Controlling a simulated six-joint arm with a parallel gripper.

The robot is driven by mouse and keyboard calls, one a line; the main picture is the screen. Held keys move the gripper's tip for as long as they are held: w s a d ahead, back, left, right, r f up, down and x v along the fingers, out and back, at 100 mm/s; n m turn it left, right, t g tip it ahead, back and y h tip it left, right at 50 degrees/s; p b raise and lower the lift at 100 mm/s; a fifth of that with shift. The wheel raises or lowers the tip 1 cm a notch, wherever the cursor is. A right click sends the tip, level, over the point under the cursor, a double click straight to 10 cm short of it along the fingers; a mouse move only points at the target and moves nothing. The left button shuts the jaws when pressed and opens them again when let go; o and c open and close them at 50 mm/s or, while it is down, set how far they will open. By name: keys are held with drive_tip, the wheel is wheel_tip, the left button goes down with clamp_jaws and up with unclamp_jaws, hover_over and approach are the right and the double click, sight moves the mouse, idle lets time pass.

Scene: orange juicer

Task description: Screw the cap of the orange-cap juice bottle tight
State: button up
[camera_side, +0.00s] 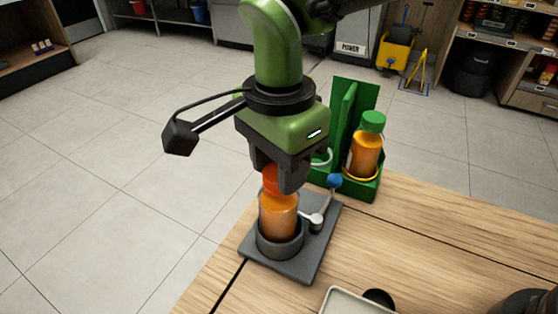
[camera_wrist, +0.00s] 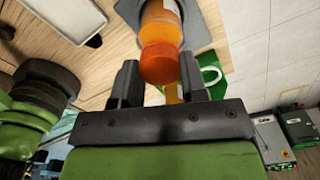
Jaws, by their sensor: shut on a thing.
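The orange-cap juice bottle (camera_side: 278,215) stands upright in a round grey holder (camera_side: 279,245) on a dark base plate. Its orange cap (camera_side: 271,178) sits on the neck, between the fingers of my gripper (camera_side: 274,180), which comes from above and is shut on the cap. In the wrist view the cap (camera_wrist: 159,63) shows between the two dark fingers (camera_wrist: 160,85), with the bottle (camera_wrist: 162,24) beyond it. The cap's thread is hidden, so I cannot tell how tight it is.
A clamp lever with a blue knob (camera_side: 334,181) stands right beside the holder. Behind it, a green carrier (camera_side: 349,110) holds a green-capped juice bottle (camera_side: 366,152). A pale tray (camera_side: 345,302) lies at the front.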

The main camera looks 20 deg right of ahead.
drive_tip(key=m, duration=0.5)
idle(0.3)
drive_tip(key=shift+m, duration=0.9)
drive_tip(key=m, duration=0.3)
drive_tip(key=shift+m, duration=0.3)
